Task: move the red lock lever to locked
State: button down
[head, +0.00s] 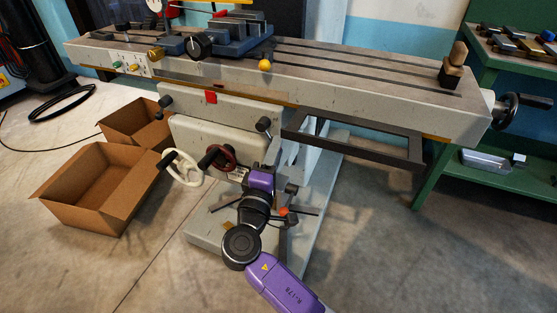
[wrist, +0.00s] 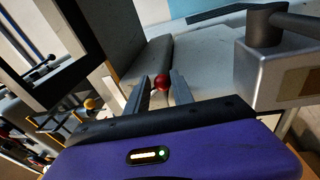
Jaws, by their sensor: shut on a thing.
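My gripper (wrist: 160,79) is shut on the red ball knob (wrist: 162,83) of the lock lever in the wrist view. The round red knob sits between the two grey fingertips. The lever's stem is hidden, so I cannot tell its angle. In the head view my purple gripper body reaches up at the front of the machine, below the long table, and hides the lever's knob there.
The machine table (head: 340,75) overhangs my arm. A dark rectangular frame (head: 350,143) hangs to the right. A white handwheel (head: 183,168) and a red-rimmed one (head: 228,154) are at left. An orange-red knob (head: 284,211) is close by my wrist. Cardboard boxes (head: 95,215) stand left.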

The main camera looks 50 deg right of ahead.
jog(key=shift+w+a+f+b, duration=0.15)
jog(key=shift+w+a+b, duration=0.15)
jog(key=shift+w, duration=0.05)
jog(key=c, duration=1.1)
grip_release()
jog(key=shift+s, duration=0.1)
jog(key=v, duration=0.7)
jog(key=shift+a+p, duration=0.3)
jog(key=shift+p, duration=0.1)
jog(key=shift+s, duration=0.1)
